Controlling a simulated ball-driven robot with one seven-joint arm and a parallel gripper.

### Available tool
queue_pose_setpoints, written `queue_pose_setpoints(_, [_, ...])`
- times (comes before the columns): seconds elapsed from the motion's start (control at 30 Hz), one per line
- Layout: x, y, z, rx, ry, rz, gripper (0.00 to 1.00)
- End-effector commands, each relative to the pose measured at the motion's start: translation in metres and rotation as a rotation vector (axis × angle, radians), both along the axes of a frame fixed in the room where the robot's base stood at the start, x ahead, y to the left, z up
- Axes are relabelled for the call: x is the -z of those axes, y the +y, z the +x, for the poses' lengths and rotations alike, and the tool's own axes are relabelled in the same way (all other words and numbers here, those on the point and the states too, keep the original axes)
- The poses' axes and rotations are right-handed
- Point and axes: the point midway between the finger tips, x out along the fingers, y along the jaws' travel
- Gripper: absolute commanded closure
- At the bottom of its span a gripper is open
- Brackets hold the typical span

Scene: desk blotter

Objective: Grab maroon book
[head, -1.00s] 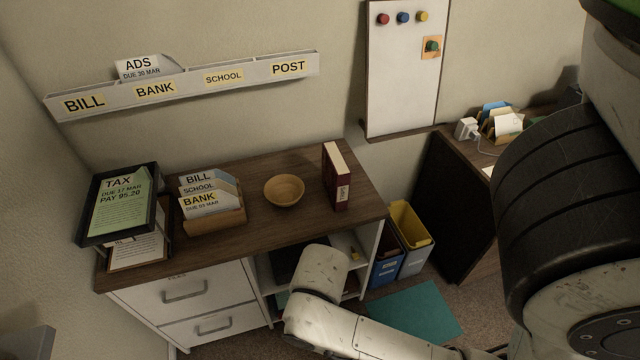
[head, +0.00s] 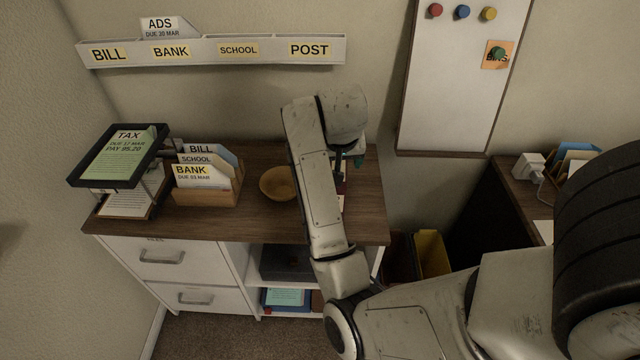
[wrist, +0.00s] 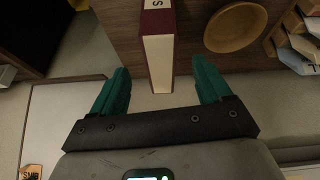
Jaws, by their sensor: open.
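The maroon book (wrist: 157,50) stands on the wooden cabinet top, its pale page block and maroon cover edges showing in the wrist view. My gripper (wrist: 159,68) is open, with one teal finger on each side of the book in that picture. A gap shows between the book and each finger; I cannot tell how deep the book reaches between them. In the head view my arm hides most of the book, and only a maroon sliver (head: 341,186) shows. There my gripper (head: 352,160) is partly hidden, above the cabinet's right end.
A wooden bowl (head: 278,184) sits just left of the book. A card sorter (head: 208,192) and a black tray (head: 75,182) stand farther left. The wall with a whiteboard (head: 455,90) is close behind. A yellow bin (head: 432,252) stands right of the cabinet.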

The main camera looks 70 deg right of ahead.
Motion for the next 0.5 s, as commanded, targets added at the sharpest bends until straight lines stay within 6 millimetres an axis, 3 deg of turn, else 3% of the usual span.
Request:
queue_pose_setpoints(0.27, [-0.001, -0.019, -0.001, 0.116, -0.041, 0.038, 0.22])
queue_pose_setpoints(0.5, [0.031, -0.032, 0.004, 0.118, -0.04, 0.039, 0.22])
